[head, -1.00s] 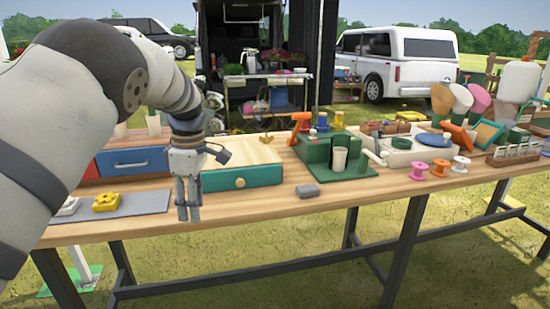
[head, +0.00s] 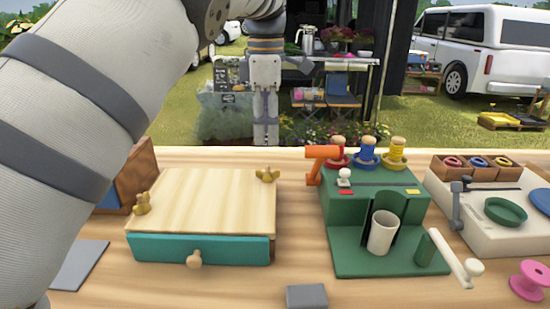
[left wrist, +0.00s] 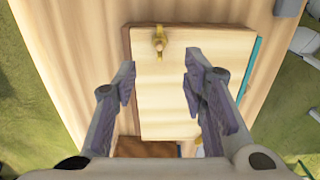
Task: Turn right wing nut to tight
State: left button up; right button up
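A pale wooden box (head: 205,195) with a teal drawer front (head: 165,248) stands on the table. The brass right wing nut (head: 267,174) is on its top at the far right corner. It also shows in the left wrist view (left wrist: 159,40). A second brass wing nut (head: 141,204) is at the left of the top. My left gripper (head: 265,138) points down and appears just above the right wing nut in the head view. In the left wrist view my left gripper (left wrist: 159,72) is open, its fingers apart and empty, with the nut ahead between their lines. My right gripper is not in view.
A green stand (head: 375,215) with a white cup (head: 382,232) and thread spools is right of the box. A grey block (head: 306,296) lies in front. A white tray (head: 490,225) is further right. The tabletop between box and stand is clear.

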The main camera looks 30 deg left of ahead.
aim_at(268, 170)
pick_arm(q)
notch_tip(268, 170, down, 9)
jog(key=shift+f+p, duration=0.15)
jog(key=shift+p, duration=0.2)
grip_shut()
